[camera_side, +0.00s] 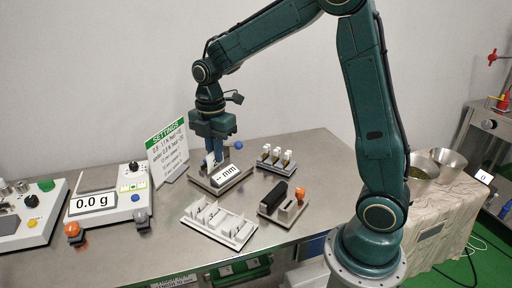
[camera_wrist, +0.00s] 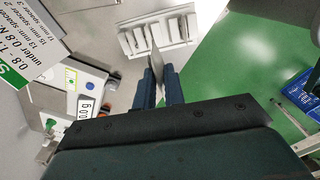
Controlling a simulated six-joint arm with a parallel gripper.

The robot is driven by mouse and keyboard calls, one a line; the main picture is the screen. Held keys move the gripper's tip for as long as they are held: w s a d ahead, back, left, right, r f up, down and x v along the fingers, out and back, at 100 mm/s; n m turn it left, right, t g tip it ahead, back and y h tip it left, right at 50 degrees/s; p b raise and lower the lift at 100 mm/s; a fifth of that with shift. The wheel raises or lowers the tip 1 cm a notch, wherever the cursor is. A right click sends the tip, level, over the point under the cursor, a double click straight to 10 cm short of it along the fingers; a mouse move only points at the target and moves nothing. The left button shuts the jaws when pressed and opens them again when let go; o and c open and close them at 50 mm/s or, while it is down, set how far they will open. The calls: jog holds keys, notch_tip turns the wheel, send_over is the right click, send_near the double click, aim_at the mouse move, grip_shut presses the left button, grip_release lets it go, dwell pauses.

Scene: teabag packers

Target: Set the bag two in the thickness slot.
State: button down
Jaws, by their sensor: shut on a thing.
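My gripper (camera_side: 214,148) points down over the thickness gauge (camera_side: 240,182) in the side view, its jaws shut on a thin pale bag (camera_side: 210,160). The gauge is a grey block whose display (camera_side: 227,173) reads "-- mm", with a blue knob (camera_side: 239,145) beside my fingers. The bag hangs upright at the left end of the gauge; whether its lower edge is in the slot cannot be told. In the wrist view the bag (camera_wrist: 155,58) shows edge-on between the two blue fingers (camera_wrist: 159,82). No label is readable on it.
A white slotted rack (camera_side: 237,235) stands in front of the gauge. A black-topped device (camera_side: 275,200) and a vial holder (camera_side: 277,160) stand to the right. A settings sign (camera_side: 167,145) and a scale reading 0.0 g (camera_side: 110,203) are at left.

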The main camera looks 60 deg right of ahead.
jog(key=w+d+r+m, duration=0.1)
jog(key=w+d+r, duration=0.1)
jog(key=w+d, duration=1.5)
jog(key=shift+d+m, duration=0.3)
jog(key=shift+d, duration=0.8)
jog(key=shift+w, duration=0.1)
notch_tip(320, 180, down, 20)
jog(key=shift+r, duration=0.1)
jog(key=shift+f, duration=0.45)
